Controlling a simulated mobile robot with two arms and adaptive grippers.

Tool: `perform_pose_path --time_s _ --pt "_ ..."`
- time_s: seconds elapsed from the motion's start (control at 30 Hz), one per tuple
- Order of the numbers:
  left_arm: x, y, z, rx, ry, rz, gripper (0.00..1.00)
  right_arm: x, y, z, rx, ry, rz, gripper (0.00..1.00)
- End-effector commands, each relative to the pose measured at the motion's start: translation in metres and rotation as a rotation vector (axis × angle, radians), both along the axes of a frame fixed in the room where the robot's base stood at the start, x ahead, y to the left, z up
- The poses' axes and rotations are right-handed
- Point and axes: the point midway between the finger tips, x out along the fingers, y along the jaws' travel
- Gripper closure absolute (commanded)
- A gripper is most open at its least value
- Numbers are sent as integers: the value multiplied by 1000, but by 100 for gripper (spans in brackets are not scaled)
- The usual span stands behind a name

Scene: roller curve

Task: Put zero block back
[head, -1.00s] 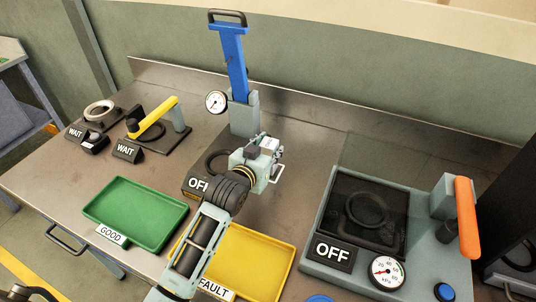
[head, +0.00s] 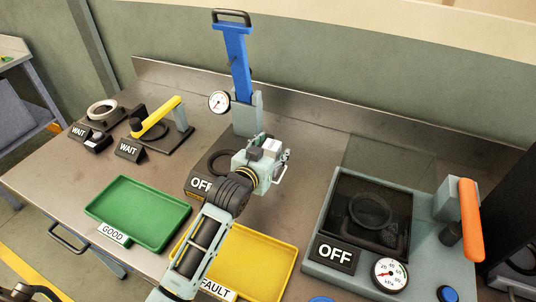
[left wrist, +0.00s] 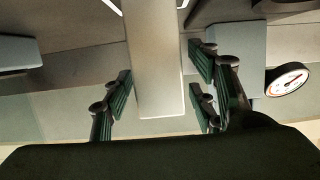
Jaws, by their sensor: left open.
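My left gripper (head: 275,160) is open in front of the blue-handled press (head: 236,65), above the bench. In the left wrist view, its fingers (left wrist: 160,82) stand apart on both sides of a pale grey block (left wrist: 158,40), with gaps visible. I take this for the zero block, but no label shows on it. In the head view, a pale block top (head: 272,147) shows at the fingers. What lies under the gripper is mostly hidden by my arm.
A round gauge (head: 219,102) is beside the press. An OFF sign (head: 201,184) is left of my wrist. A green GOOD tray (head: 140,210) and yellow FAULT tray (head: 262,262) lie empty in front. A covered grey box with orange handle (head: 468,215) is at right.

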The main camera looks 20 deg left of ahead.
Motion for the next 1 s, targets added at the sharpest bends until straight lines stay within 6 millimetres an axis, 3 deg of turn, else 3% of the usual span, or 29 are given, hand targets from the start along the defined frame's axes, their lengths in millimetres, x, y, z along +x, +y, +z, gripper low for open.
perform_pose_path --time_s 0.17,0.63,0.8,1.0 --pt "-15 2 6 0 -2 0 47 1 -1 -2 0 -2 -1 60" --pt "-97 13 31 0 0 0 47 4 0 -11 0 -6 -2 60" --pt "-111 15 36 0 -1 0 47 4 1 -12 3 -7 -2 60" --pt "-114 16 38 0 -1 0 47 4 4 -12 6 -6 -3 60"
